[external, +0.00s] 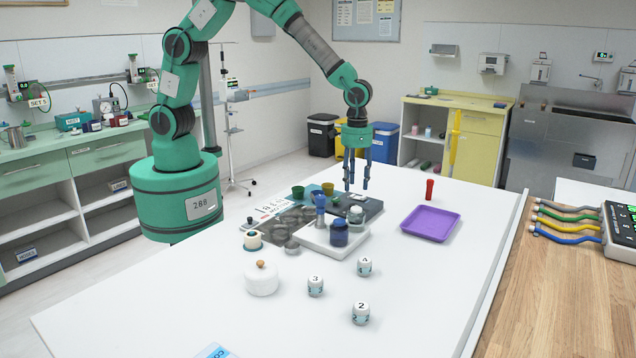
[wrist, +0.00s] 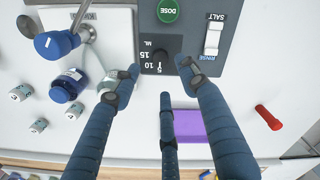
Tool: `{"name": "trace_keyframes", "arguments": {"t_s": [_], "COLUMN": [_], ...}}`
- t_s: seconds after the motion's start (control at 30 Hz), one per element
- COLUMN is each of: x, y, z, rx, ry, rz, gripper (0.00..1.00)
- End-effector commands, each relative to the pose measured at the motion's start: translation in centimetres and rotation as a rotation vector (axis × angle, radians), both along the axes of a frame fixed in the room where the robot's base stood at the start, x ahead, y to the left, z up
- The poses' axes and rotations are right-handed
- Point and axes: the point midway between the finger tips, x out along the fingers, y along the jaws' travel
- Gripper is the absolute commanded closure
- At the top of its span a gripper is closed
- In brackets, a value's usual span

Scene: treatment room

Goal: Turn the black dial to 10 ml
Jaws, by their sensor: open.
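The black dial (wrist: 161,58) sits on a dark grey panel (wrist: 182,30) in the wrist view. White marks 5, 10 and 15 and the letters ML are beside it. I cannot make out which mark it points to. My gripper (wrist: 160,80) is open, its blue fingers spread around the dial area with nothing between them. In the external view my gripper (external: 357,185) hangs fingers down above the dark grey unit (external: 370,206) on the white table. The dial is too small to tell there.
A green DOSE button (wrist: 168,10) and a white RINSE/SALT switch (wrist: 213,38) are on the same panel. A stand with a blue jar (external: 339,234) is in front. A purple tray (external: 431,223) and a red cylinder (external: 429,189) lie to the right. Clear table surrounds the tray.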

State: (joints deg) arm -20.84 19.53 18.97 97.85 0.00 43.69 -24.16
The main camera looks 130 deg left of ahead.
Motion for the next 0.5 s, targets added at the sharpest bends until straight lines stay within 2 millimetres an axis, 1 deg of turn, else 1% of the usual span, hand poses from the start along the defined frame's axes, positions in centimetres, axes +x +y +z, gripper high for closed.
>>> {"name": "trace_keyframes", "arguments": {"t_s": [0.03,0.2,0.4,0.5], "x": [-0.1,-0.1,0.0,0.0], "y": [0.0,0.0,0.0,0.0], "z": [-1.2,-3.9,-6.4,-7.2], "rx": [-0.001,-0.001,-0.001,0.0], "ry": [0.002,0.002,0.001,0.001], "rz": [0.0,0.0,0.0,0.0], "gripper": [0.57,0.57,0.57,0.57]}}
